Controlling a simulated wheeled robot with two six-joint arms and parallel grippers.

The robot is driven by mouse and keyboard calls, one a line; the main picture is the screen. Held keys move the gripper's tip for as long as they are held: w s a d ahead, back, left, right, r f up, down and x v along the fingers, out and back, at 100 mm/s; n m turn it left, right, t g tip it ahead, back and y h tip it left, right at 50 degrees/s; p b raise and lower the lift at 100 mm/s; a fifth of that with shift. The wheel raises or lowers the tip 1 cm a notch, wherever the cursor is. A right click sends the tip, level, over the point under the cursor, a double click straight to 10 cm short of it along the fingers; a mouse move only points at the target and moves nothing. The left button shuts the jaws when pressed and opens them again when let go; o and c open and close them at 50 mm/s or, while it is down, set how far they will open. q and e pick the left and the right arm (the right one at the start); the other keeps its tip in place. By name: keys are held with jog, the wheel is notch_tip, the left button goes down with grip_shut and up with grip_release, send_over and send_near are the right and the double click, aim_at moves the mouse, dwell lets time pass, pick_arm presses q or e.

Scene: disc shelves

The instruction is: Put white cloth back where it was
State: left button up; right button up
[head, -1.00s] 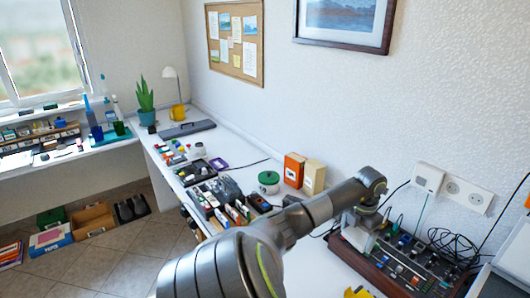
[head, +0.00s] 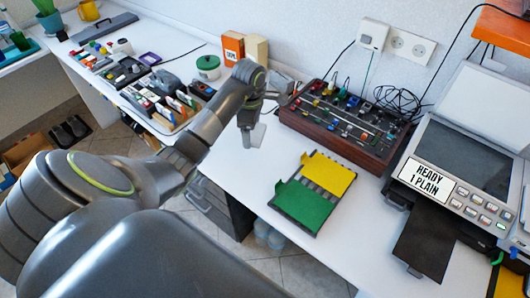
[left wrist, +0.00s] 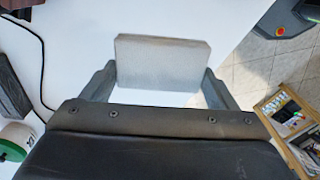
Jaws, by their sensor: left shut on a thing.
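The white cloth (left wrist: 160,66) looks like a pale, flat, folded block. In the left wrist view it sits between the two fingers of my left gripper (left wrist: 158,88), which is shut on it. In the head view my left gripper (head: 250,118) is above the white desk, left of the wooden box of cables and parts. The pale cloth (head: 256,137) shows just below its fingers, above the desk near its front edge. I cannot tell how high it is. My right gripper is not in view.
A green and yellow folder (head: 312,190) lies on the desk. The wooden parts box (head: 335,148) stands behind it, and a printer (head: 455,165) is at right. A green-lidded jar (head: 208,66) and trays with small items (head: 165,105) are at left. Desk around the folder is bare.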

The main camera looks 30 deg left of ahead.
pick_arm(q)
jog(key=d+f+m+b, duration=0.1)
jog(key=d+f+m, duration=0.1)
jog(key=d+m, duration=0.25)
jog(key=b, duration=0.6)
send_over(264, 164)
notch_tip(264, 164, down, 5)
jog(key=shift+s+r, duration=0.1)
jog(key=shift+f, duration=0.35)
notch_tip(264, 164, down, 4)
jog(key=shift+m, duration=0.25)
